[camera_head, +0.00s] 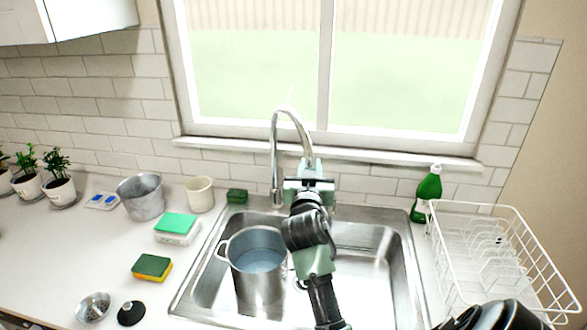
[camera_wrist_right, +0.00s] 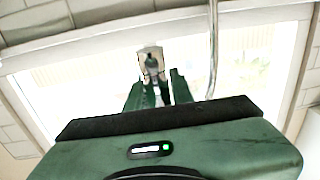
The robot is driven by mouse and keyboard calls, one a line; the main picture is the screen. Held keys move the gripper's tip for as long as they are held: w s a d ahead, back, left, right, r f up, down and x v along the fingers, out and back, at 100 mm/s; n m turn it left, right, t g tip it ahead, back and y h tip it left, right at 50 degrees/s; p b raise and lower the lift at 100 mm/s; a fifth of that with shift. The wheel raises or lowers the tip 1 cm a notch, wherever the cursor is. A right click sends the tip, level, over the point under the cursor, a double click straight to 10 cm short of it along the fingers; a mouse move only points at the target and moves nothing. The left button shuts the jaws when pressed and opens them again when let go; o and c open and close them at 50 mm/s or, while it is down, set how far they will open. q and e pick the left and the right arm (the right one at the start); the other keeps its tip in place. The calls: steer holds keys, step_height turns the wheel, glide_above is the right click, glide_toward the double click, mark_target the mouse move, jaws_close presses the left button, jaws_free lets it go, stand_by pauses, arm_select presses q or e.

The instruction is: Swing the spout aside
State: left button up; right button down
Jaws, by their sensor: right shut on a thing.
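The chrome spout (camera_head: 275,150) arches up behind the sink (camera_head: 408,265), in front of the window. My left gripper is not in view.
A metal pot (camera_head: 258,290) with water stands in the left basin; the right basin looks empty. A green bottle (camera_head: 427,190) and a white dish rack (camera_head: 478,208) stand right. A cup (camera_head: 199,195), bucket (camera_head: 140,198) and sponges (camera_head: 152,266) are on the left counter.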

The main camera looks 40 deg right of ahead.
steer(key=d, duration=0.6)
steer(key=shift+r, duration=0.15)
steer(key=shift+d, duration=0.1)
steer(key=c, duration=1.5)
jaws_free()
steer(key=shift+c, duration=0.2)
steer(key=o, duration=0.3)
steer(key=shift+w, duration=0.1)
steer(key=b+v, duration=0.2)
steer(key=v, duration=0.5)
steer(key=shift+a+f, duration=0.2)
steer(key=shift+a, duration=0.2)
